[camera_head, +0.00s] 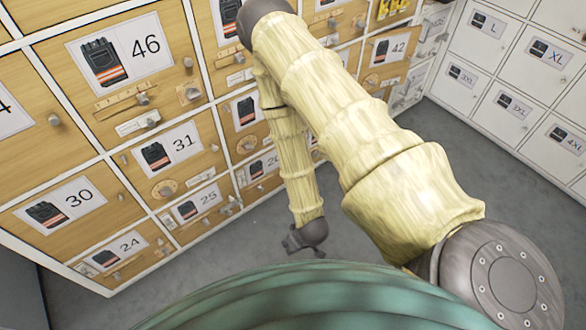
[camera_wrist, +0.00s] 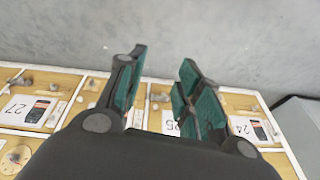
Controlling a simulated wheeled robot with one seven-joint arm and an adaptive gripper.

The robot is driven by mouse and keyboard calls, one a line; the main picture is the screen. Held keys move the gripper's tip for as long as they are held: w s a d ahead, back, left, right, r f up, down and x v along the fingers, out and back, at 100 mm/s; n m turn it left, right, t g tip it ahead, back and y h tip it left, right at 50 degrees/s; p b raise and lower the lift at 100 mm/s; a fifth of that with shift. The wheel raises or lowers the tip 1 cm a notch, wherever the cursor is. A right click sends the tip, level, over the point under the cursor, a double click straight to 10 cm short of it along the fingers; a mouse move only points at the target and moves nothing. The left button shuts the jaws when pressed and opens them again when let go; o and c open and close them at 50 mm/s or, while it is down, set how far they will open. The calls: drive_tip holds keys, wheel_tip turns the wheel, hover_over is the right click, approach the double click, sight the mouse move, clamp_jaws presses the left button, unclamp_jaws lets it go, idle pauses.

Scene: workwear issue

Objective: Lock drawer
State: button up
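The wooden drawer fronts carry numbered glove labels, knobs and small latch fittings. Drawer 46 (camera_head: 120,55), drawer 31 (camera_head: 175,148), drawer 30 (camera_head: 62,205), drawer 25 (camera_head: 200,202) and drawer 24 (camera_head: 118,250) look shut. Whether their latches are locked is too small to tell. My gripper (camera_head: 303,245) hangs low, right of drawer 25 and apart from the fronts. In the wrist view, my gripper (camera_wrist: 163,75) is open and empty, its green-padded fingers spread. Behind them are drawer 27 (camera_wrist: 35,100), drawer 24 (camera_wrist: 262,128) and a partly hidden label between.

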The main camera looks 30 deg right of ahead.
drive_tip(key=w+d+f+t+b, duration=0.45)
drive_tip(key=w+f+b, duration=0.45)
drive_tip(key=w+f, duration=0.4)
drive_tip(key=w+d+f+n+t+y+b, duration=0.1)
drive_tip(key=w+d+f+t+b, duration=0.4)
drive_tip(key=w+d+f+b, duration=0.7)
drive_tip(key=w+d+f+n+t+b, duration=0.1)
drive_tip(key=w+d+f+t+b, duration=0.55)
drive_tip(key=d+b, duration=0.7)
drive_tip(key=w+a+f+g+b, duration=0.1)
drive_tip(key=w+a+b, duration=0.2)
drive_tip(key=w+b, duration=0.4)
drive_tip(key=shift+w+a+f, duration=0.15)
drive_tip(key=shift+w+a, duration=0.1)
drive_tip(key=shift+w, duration=1.6)
clamp_jaws()
